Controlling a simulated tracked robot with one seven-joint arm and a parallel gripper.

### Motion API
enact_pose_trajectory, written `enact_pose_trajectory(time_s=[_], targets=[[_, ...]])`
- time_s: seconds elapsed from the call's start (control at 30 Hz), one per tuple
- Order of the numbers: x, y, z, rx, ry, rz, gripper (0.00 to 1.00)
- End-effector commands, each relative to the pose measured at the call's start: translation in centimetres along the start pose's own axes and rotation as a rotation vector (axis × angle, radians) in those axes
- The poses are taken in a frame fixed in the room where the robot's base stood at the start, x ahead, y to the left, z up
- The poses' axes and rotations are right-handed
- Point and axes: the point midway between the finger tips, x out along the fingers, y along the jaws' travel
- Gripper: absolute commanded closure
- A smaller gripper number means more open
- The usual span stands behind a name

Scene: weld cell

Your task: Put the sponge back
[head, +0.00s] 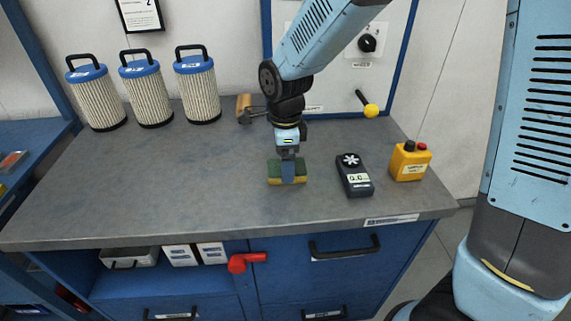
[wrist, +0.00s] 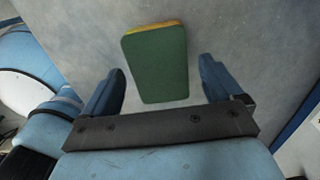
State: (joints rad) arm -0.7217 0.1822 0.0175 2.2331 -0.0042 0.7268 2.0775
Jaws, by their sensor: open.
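The sponge (head: 273,168), green on top with a yellow underside, lies on the grey workbench (head: 180,190) near its middle. In the wrist view the sponge (wrist: 155,62) lies between and beyond the two blue fingers, with a gap on each side. My gripper (head: 287,170) is over the sponge in the head view and hides part of it. The gripper is open; its fingers (wrist: 162,82) do not touch the sponge in the wrist view. I cannot tell the exact height of the fingers above the bench.
A black handheld meter (head: 354,175) and a yellow control box (head: 410,161) stand to the right. Several pleated filters (head: 148,95) stand at the back left. A wooden-handled tool (head: 243,108) is behind my gripper. A yellow-knobbed lever (head: 370,109) projects at the back.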

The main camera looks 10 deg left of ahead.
Motion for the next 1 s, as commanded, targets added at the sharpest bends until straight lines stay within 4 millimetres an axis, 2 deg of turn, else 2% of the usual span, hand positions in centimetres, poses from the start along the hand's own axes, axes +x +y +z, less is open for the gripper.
enact_pose_trajectory(time_s=[0.3, 0.5, 0.7, 0.9, 1.0], targets=[[-6.2, 0.0, 0.1, 0.0, -0.002, -0.004, 0.07], [-9.1, 0.0, 0.0, 0.0, -0.002, -0.003, 0.07], [-10.4, 0.0, 0.0, 0.0, -0.001, -0.001, 0.07], [-10.6, 0.1, -0.1, -0.002, 0.0, -0.001, 0.07], [-11.0, 0.1, -0.9, -0.024, -0.005, -0.011, 0.07]])
